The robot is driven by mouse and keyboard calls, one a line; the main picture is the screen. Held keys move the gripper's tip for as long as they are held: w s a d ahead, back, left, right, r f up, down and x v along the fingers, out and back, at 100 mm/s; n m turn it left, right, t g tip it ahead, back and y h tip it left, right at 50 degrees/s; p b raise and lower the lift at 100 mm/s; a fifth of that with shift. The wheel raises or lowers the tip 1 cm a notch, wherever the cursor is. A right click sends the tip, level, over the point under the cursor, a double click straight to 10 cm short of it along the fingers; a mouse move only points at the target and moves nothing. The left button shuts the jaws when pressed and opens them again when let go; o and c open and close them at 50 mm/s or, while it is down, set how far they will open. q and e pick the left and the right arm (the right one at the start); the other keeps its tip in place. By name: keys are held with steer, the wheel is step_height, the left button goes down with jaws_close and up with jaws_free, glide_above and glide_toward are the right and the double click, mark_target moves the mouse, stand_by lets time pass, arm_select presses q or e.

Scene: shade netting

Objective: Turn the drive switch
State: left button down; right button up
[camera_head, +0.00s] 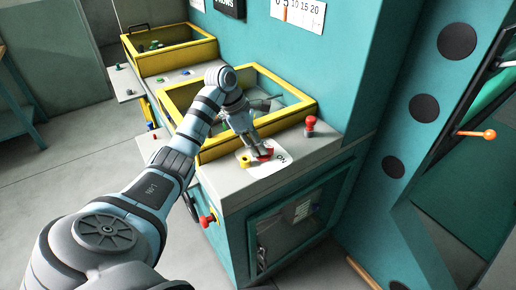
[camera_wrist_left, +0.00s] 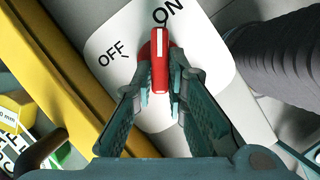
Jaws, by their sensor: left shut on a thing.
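The drive switch is a red handle (camera_wrist_left: 160,50) with a white stripe, on a white plate (camera_wrist_left: 207,50) marked ON and OFF. In the wrist view its stripe runs upright, with its far end close to the ON mark and OFF to the left. In the head view the red handle (camera_head: 266,153) shows on the counter top at the gripper's tip. My left gripper (camera_wrist_left: 161,88) is shut on the handle, one finger on each side. It also shows in the head view (camera_head: 257,143), reaching down from above. My right gripper is not in view.
A yellow knob (camera_head: 244,160) sits left of the plate, and a red mushroom button (camera_head: 310,125) stands to its right. A yellow-framed bin (camera_head: 285,117) lies behind. Another red button (camera_head: 208,219) is on the cabinet's front. An orange-knobbed lever (camera_head: 488,134) is far right.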

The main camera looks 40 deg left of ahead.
arm_select(q)
steer(key=shift+w+f+m+g, duration=0.1)
steer(key=shift+m+g, duration=0.2)
steer(key=shift+m, duration=0.6)
steer(key=shift+h, duration=0.3)
steer(key=c, duration=1.6)
jaws_free()
steer(key=shift+d, duration=0.1)
